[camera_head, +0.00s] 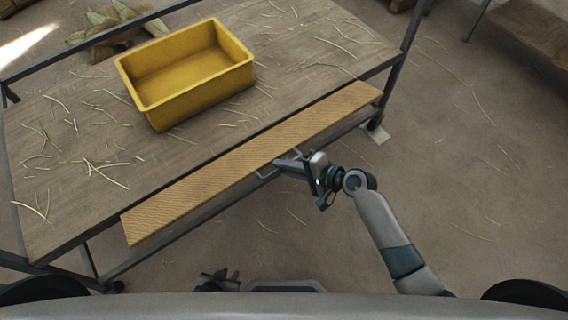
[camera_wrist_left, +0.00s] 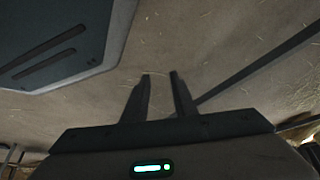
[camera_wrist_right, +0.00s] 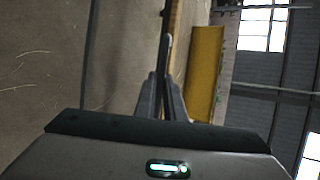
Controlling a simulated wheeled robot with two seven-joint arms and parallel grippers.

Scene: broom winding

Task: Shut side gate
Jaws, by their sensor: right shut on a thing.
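The side gate (camera_head: 250,165) is a long tan ribbed board along the near edge of the wooden table (camera_head: 60,190). Its exact tilt is hard to tell from above. A thin metal handle (camera_head: 264,175) sticks out from its near side. My right gripper (camera_head: 277,163) is shut on this handle, which also shows between the fingers in the right wrist view (camera_wrist_right: 168,50). The board appears there edge-on (camera_wrist_right: 175,22). My left gripper (camera_wrist_left: 160,75) is open and empty, pointing over bare floor. In the head view it is mostly hidden low at the bottom edge.
A yellow open bin (camera_head: 190,70) stands empty on the table, with loose straw strands around it. The table has a dark metal frame and castors (camera_head: 375,122). A bundle (camera_head: 105,25) lies beyond the far edge. The floor at right is mostly clear.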

